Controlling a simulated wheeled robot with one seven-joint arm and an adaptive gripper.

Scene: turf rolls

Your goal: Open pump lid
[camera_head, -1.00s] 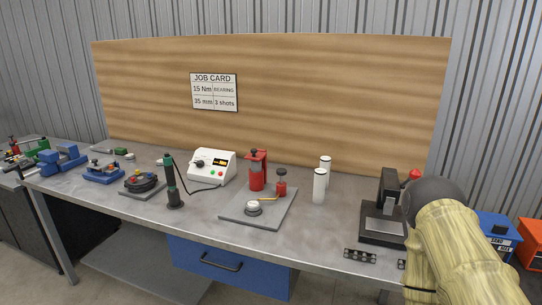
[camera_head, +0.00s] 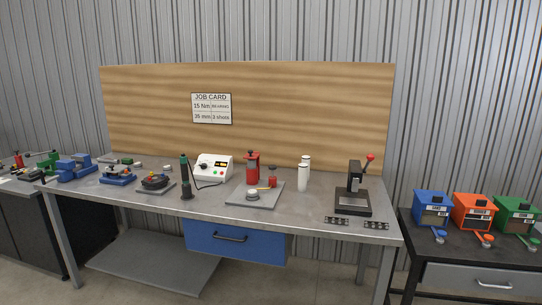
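A red pump (camera_head: 252,168) with a dark knob on top stands upright on a grey plate (camera_head: 240,200) in the middle of the workbench. Its lid looks closed, but it is too small to be sure. On the same plate are a smaller red piece with a dark top (camera_head: 272,178), a thin yellow part and a round silvery piece (camera_head: 253,194). My gripper is not in view, and nothing touches the pump.
Left of the pump are a white control box (camera_head: 214,168) and a dark green-topped tool (camera_head: 186,180). Right are two white cylinders (camera_head: 303,178) and a black press (camera_head: 353,192) with a red knob. Blue, orange and green dispensers (camera_head: 473,211) stand on a side cabinet.

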